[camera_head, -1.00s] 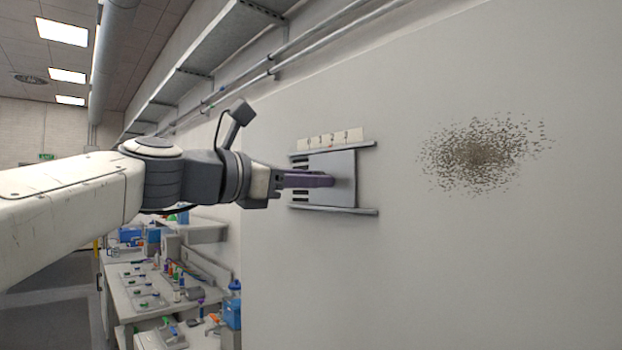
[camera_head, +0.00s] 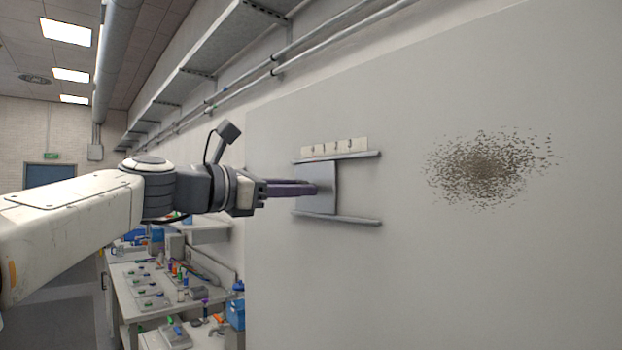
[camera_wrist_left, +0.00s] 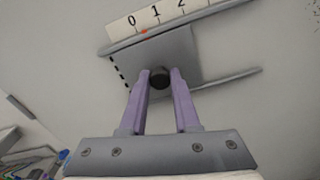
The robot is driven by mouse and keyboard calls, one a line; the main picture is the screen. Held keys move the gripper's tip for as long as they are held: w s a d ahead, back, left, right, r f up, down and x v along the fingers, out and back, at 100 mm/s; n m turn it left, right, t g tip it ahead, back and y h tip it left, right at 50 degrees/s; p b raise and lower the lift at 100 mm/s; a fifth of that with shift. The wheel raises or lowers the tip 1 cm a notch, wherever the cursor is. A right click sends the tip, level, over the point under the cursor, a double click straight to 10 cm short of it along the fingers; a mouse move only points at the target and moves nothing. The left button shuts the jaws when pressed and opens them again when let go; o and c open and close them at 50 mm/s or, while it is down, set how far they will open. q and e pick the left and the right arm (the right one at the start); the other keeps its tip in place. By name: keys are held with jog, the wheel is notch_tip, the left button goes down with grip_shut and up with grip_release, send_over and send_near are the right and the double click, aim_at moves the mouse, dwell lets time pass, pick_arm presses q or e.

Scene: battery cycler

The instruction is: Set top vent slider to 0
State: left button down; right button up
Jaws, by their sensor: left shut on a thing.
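The top vent slider is a grey square plate (camera_head: 318,203) between two horizontal rails on the pale wall panel. It sits toward the rails' left end, and bare panel shows to its right. In the left wrist view the plate (camera_wrist_left: 182,45) carries a dark round knob (camera_wrist_left: 160,77). My left gripper (camera_head: 318,188) has its purple fingers (camera_wrist_left: 160,80) on both sides of this knob, shut on it. Above the plate is a white number scale (camera_wrist_left: 175,10). A red mark (camera_wrist_left: 144,30) stands close to the 0, slightly right of it. My right gripper is out of view.
The upper rail (camera_head: 345,156) and lower rail (camera_head: 350,220) stick out from the panel. Dark speckled perforations (camera_head: 485,165) lie to the right. A cluttered bench (camera_head: 150,290) stands at lower left. The panel around the slider is otherwise clear.

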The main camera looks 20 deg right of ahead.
pick_arm(q)
jog(key=shift+w+a+r, duration=0.1)
jog(key=shift+w+a, duration=0.2)
jog(key=shift+w, duration=0.35)
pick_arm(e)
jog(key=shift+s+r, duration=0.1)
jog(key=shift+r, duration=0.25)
pick_arm(q)
jog(key=c, duration=1.1)
grip_release()
jog(key=o, duration=0.5)
jog(key=shift+w, duration=0.15)
jog(key=shift+c, duration=0.2)
jog(key=shift+a, duration=0.1)
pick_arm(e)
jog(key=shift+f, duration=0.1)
